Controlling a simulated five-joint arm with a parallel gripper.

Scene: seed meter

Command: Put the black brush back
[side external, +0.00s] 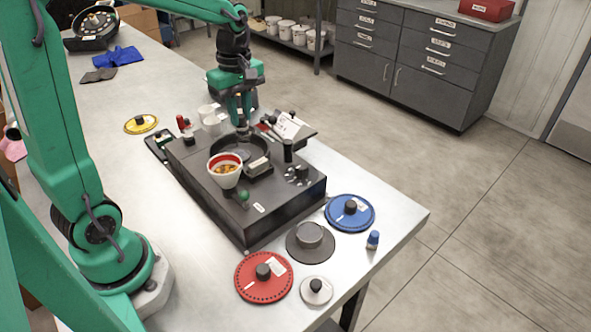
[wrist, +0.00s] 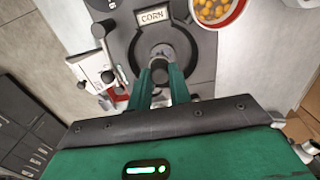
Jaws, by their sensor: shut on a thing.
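My gripper (side external: 243,126) points down over the round dark well (side external: 262,150) of the black seed meter (side external: 215,197). In the wrist view my fingers (wrist: 161,84) are closed around a small dark round-ended piece (wrist: 159,72). It is over the meter's pale centre hub; whether it touches the hub I cannot tell. Only the end of this piece shows, so I cannot tell surely that it is the black brush. A label reading CORN (wrist: 153,15) is on the meter beyond the well. A black upright post (side external: 288,150) stands at the meter's right side.
A white cup with a red inside and yellow seeds (side external: 225,172) stands on the meter. Blue (side external: 350,213), red (side external: 264,277) and yellow (side external: 141,124) discs lie around it. A small blue-capped bottle (side external: 373,240) is near the table's right edge. The left table surface is mostly clear.

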